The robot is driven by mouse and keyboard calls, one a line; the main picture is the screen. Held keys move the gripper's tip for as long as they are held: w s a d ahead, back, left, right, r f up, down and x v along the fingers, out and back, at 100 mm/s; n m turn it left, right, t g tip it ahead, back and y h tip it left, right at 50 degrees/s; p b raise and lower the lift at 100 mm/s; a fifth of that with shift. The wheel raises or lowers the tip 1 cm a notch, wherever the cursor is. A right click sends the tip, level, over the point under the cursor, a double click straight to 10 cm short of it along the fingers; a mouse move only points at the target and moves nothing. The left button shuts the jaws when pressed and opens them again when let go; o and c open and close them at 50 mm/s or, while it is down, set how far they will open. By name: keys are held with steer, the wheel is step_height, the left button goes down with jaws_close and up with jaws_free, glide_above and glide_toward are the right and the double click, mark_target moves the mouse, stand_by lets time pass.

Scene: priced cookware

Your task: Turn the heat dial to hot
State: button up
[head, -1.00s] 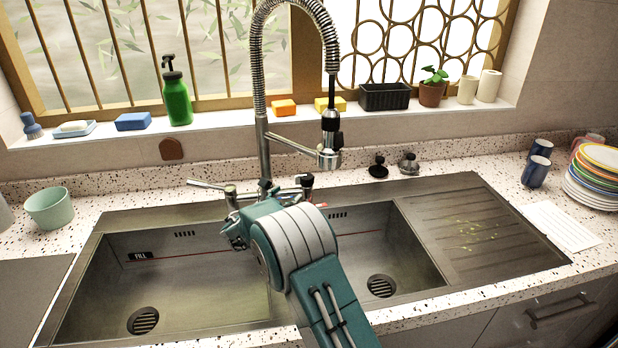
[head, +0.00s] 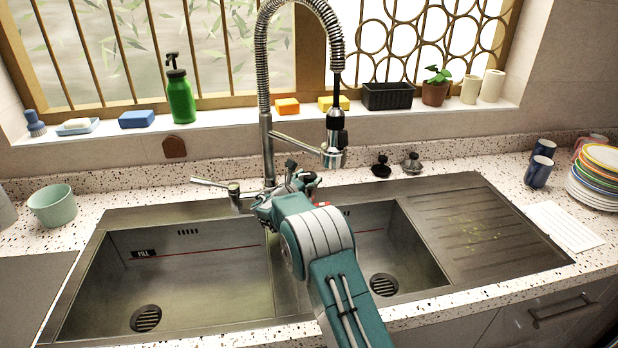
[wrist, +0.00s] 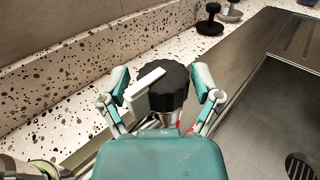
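The heat dial is a black ribbed knob (wrist: 168,88) on a metal stem, with a pale flat bar at its left side in the wrist view. In the head view the black dial (head: 309,181) shows at the tap base, partly covered by my gripper. My gripper (wrist: 160,82) is open, with one teal finger left of the dial and one right of it. Small gaps seem to show between fingers and dial; I cannot tell if either touches. A bit of red shows beside the stem. Any hot or cold marking is not readable.
The tall spring tap (head: 268,150) rises right behind my gripper. A tap lever (head: 215,184) sticks out to the left. The double steel sink (head: 190,280) lies below. Two small black and grey stoppers (head: 381,167) stand on the counter to the right.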

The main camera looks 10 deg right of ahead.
steer(key=shift+d, duration=0.1)
steer(key=c, duration=0.6)
steer(key=shift+n+t+y, duration=0.3)
steer(key=shift+y, duration=0.1)
steer(key=n+t+y, duration=0.2)
steer(key=y, duration=0.1)
steer(key=shift+d+n+y, duration=0.1)
steer(key=shift+n+y, duration=0.2)
steer(key=shift+n, duration=0.1)
steer(key=shift+n+t+y, duration=1)
steer(key=shift+n+y, duration=0.2)
steer(key=shift+y, duration=0.5)
